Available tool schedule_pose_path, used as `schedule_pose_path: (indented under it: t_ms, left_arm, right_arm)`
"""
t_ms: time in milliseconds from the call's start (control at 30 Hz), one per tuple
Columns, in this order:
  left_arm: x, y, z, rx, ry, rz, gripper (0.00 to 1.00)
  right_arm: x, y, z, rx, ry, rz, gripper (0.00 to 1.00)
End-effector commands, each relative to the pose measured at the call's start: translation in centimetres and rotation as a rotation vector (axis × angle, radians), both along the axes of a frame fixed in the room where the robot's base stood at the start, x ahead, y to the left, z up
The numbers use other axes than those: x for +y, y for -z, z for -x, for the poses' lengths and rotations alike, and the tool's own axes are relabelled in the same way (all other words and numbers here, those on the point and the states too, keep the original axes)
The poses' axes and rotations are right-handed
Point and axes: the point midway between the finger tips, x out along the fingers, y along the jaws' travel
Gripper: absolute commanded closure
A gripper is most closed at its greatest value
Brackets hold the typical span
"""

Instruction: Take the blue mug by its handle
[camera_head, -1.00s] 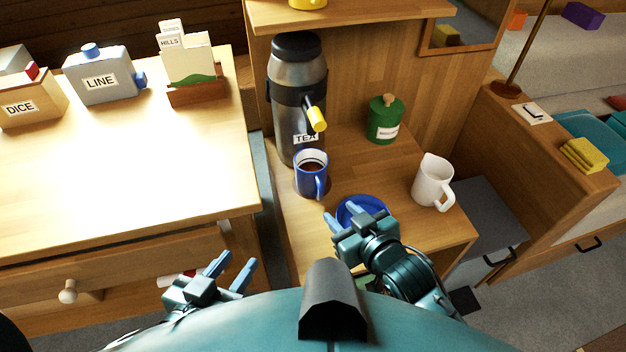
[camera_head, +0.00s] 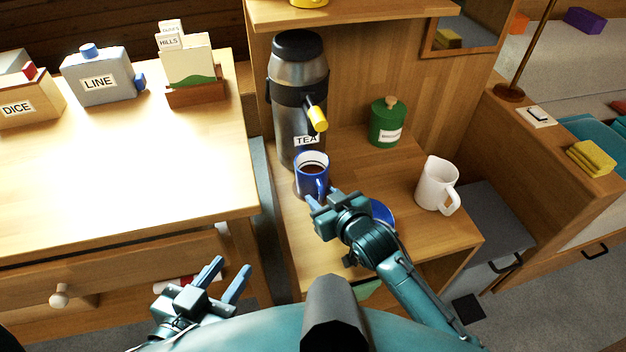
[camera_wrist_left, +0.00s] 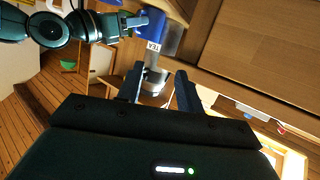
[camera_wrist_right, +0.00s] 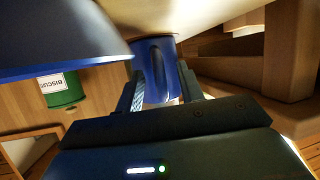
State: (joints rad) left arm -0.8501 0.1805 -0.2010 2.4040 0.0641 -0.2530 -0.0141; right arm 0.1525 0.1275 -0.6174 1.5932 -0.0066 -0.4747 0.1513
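The blue mug (camera_head: 311,172), holding dark liquid, stands upright on the wooden counter in front of the tea flask (camera_head: 299,95). Its handle faces my right gripper (camera_head: 322,196). In the right wrist view the mug (camera_wrist_right: 166,82) and its upright handle (camera_wrist_right: 154,62) show ahead, between the fingers (camera_wrist_right: 165,90). The fingers are apart; the handle appears in line with the gap, but I cannot tell whether they touch it. My left gripper (camera_head: 223,276) is open and empty, low in front of the left table. Its open fingers also show in the left wrist view (camera_wrist_left: 158,90).
A blue saucer (camera_head: 382,214) lies partly hidden under my right arm. A white jug (camera_head: 435,186) stands to the right, and a green biscuit tin (camera_head: 386,124) behind. The left table (camera_head: 130,180) has a clear top in front of its boxes.

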Motion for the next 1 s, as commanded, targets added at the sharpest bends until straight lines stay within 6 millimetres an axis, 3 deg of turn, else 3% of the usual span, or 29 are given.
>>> schedule_pose_path:
  t_ms: [500, 1000]
  left_arm:
    - [-0.14, -0.35, -0.29, -0.014, 0.009, -0.001, 0.64]
    - [-0.12, -0.34, -0.24, -0.011, 0.003, 0.003, 0.64]
  right_arm:
    - [-0.05, 0.01, 0.04, 0.000, 0.000, 0.000, 1.00]
    - [0.00, -0.25, -0.03, -0.004, 0.000, -0.003, 1.00]
